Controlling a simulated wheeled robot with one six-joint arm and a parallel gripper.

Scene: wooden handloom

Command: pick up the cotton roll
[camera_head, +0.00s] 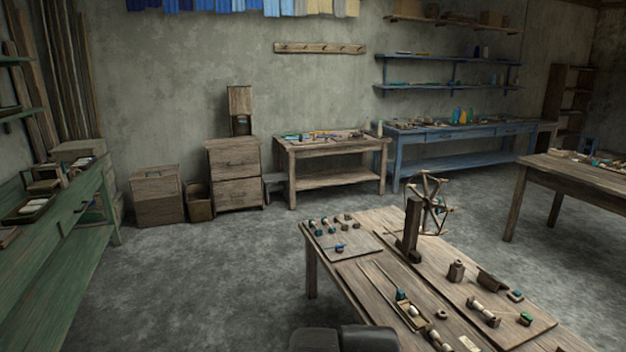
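Several small pale, roll-like pieces lie on the near wooden table (376,285). One pale roll (475,304) lies on the right board, and another pale piece (435,335) is near the table's front. They are too small for me to tell which is the cotton roll. A dark rounded part of my own body shows at the bottom edge, left of the table's front. My gripper's fingers are not in view, and I see nothing held.
A wooden winding wheel on a post (412,230) stands upright on the near table. A small tray (411,314) holds a green-tipped item. A green bench (60,235) is at left, a blue table (460,140) at the back. The grey floor (220,270) between is clear.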

